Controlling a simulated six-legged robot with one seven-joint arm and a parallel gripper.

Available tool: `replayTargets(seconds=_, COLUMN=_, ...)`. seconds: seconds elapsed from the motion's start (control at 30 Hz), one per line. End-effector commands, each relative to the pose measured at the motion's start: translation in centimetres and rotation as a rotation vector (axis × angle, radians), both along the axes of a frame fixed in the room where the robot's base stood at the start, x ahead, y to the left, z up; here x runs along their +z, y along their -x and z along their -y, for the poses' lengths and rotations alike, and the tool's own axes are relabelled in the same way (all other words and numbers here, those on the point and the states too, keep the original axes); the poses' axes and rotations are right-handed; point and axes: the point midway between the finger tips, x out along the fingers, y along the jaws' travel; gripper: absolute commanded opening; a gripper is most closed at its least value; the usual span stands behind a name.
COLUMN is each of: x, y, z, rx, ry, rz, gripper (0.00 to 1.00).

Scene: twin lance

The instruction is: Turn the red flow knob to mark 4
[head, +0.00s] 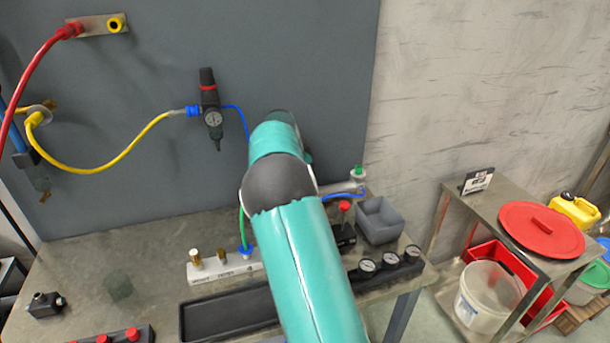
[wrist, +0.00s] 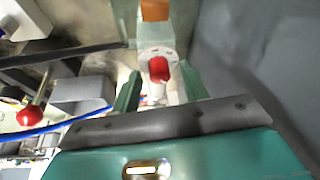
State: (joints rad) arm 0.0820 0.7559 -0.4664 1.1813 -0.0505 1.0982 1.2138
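The red flow knob (wrist: 159,69) shows in the wrist view on a pale round plate (wrist: 150,52), at the top middle. My gripper (wrist: 161,84) is open, with one teal finger to the left of the knob and one to the right. A gap shows on the left side; I cannot tell whether the right finger touches. The marks on the plate are too small to read. In the head view my teal arm hides the knob and my gripper.
A red ball-topped lever (wrist: 30,115) and a blue tube (wrist: 65,124) lie left of my gripper; the lever also shows in the head view (head: 344,206). A grey bin (head: 381,222) and several gauges (head: 389,258) stand right of my arm. A grey panel (head: 300,60) rises behind.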

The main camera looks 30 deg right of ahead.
Motion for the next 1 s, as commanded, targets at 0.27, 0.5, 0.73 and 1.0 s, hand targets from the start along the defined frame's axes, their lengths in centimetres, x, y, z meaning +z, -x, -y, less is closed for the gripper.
replayTargets(seconds=0.27, x=1.4, y=0.0, z=-0.5, rx=0.001, ry=0.001, rz=0.002, gripper=0.44)
replayTargets(seconds=0.5, x=5.9, y=-0.1, z=-2.4, rx=0.002, ry=0.001, rz=0.003, gripper=0.44)
replayTargets(seconds=0.73, x=10.3, y=0.0, z=-4.3, rx=0.001, ry=0.001, rz=0.003, gripper=0.44)
replayTargets(seconds=1.0, x=12.7, y=0.0, z=-5.3, rx=0.000, ry=0.000, rz=0.000, gripper=0.44)
